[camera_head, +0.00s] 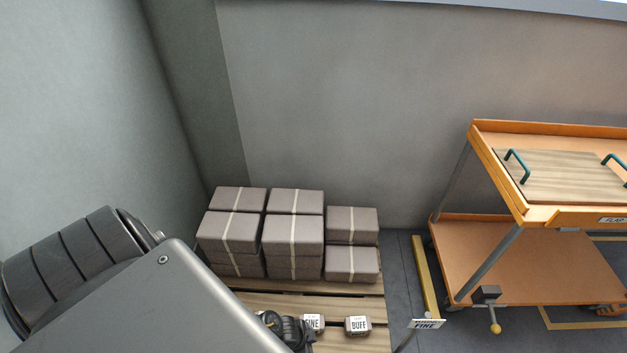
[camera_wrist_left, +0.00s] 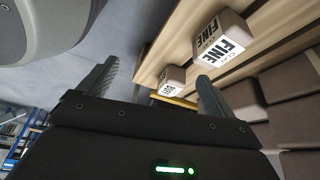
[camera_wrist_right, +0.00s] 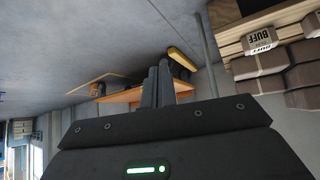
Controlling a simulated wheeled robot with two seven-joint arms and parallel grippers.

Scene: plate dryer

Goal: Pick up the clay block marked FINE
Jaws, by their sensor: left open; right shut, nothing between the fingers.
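The clay block marked FINE (camera_head: 315,321) sits on a wooden pallet (camera_head: 262,302), partly hidden by my left gripper (camera_head: 286,332) in the head view. In the left wrist view the FINE block (camera_wrist_left: 224,38) lies beyond the right-hand finger, apart from it. The left gripper (camera_wrist_left: 157,88) is open with nothing held. A block marked BUFF (camera_head: 358,326) sits to the right of FINE; it also shows in the left wrist view (camera_wrist_left: 172,79) and the right wrist view (camera_wrist_right: 262,40). My right gripper (camera_wrist_right: 158,85) is shut and empty, outside the head view.
Several strapped grey-brown blocks (camera_head: 292,232) are stacked at the back of the pallet. A small FINE sign (camera_head: 428,323) stands right of the pallet. An orange cart (camera_head: 480,250) with a handled wooden board (camera_head: 560,178) stands at right. Walls close off the back and left.

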